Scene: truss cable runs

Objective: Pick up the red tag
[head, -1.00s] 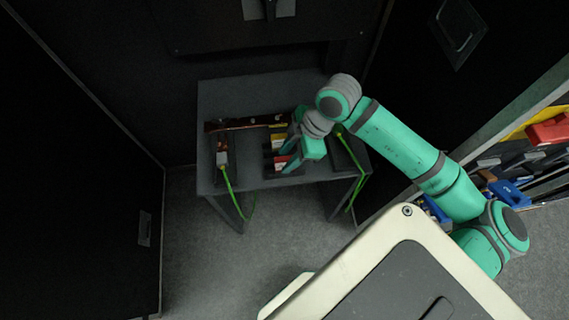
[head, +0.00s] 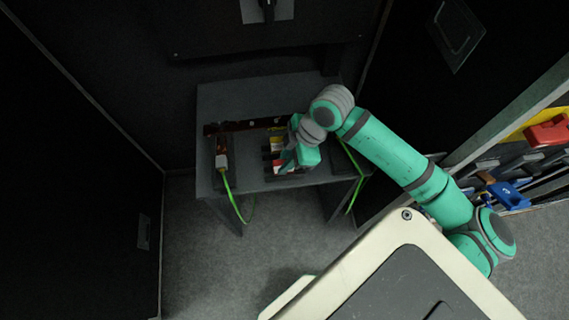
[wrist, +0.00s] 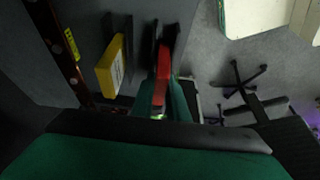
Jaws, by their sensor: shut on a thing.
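The red tag (wrist: 163,70) stands on edge between the two fingers of my gripper (wrist: 160,108) in the wrist view. My gripper is shut on it, close to the slotted black holder. In the head view my gripper (head: 288,158) is over the right half of the small dark table, and a bit of the red tag (head: 281,161) shows beside it. The rest of the tag is hidden by the gripper there. A yellow tag (wrist: 112,66) stands in the slot beside it in the wrist view.
The dark table (head: 230,98) carries a brown bar (head: 232,126) along its back. A connector with a green cable (head: 229,185) hangs over the front left edge. Dark walls stand close on both sides. A bin of tools (head: 515,180) lies at the right.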

